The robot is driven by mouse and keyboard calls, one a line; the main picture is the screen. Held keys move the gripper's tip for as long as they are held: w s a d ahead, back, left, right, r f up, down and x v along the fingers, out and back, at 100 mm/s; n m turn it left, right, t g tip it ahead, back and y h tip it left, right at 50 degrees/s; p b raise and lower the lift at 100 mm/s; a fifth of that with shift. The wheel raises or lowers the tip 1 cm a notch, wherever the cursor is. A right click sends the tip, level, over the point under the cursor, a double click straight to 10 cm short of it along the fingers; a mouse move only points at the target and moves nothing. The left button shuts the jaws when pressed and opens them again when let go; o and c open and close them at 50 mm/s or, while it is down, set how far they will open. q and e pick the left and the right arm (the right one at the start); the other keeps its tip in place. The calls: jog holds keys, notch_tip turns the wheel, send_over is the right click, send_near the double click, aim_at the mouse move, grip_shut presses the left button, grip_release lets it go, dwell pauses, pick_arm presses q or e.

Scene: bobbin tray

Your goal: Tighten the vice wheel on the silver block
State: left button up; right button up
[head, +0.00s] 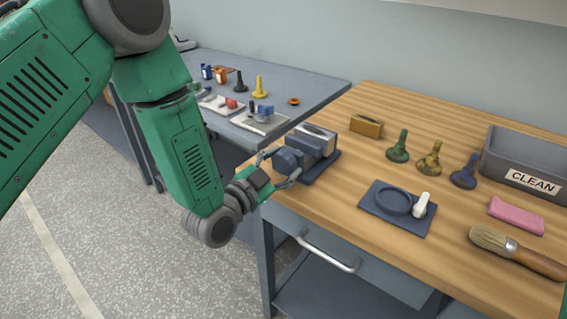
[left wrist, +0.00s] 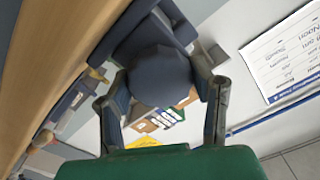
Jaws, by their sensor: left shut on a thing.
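A dark blue-grey vice (head: 322,170) stands at the left corner of the wooden bench, with a silver block (head: 320,133) held in it. The vice's round wheel (head: 287,160) faces my left arm. My left gripper (head: 281,166) is shut on the wheel, one finger on either side of its rim. In the left wrist view the wheel (left wrist: 158,76) fills the space between the two fingers. The silver block is not clear in that view.
On the wooden bench (head: 455,230) stand a brass block (head: 367,126), several coloured knobbed pieces, a dark plate (head: 384,214) with a ring, a pink cloth (head: 516,215), a brush (head: 517,252) and a grey CLEAN bin (head: 515,145). A grey table (head: 308,82) with small parts stands behind.

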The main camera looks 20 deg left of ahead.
pick_arm(q)
jog(key=shift+d, duration=0.1)
dwell(1.5)
jog(key=o, duration=1.2)
jog(key=shift+s+r, duration=0.15)
jog(key=shift+c, duration=0.2)
jog(key=v, duration=1.2)
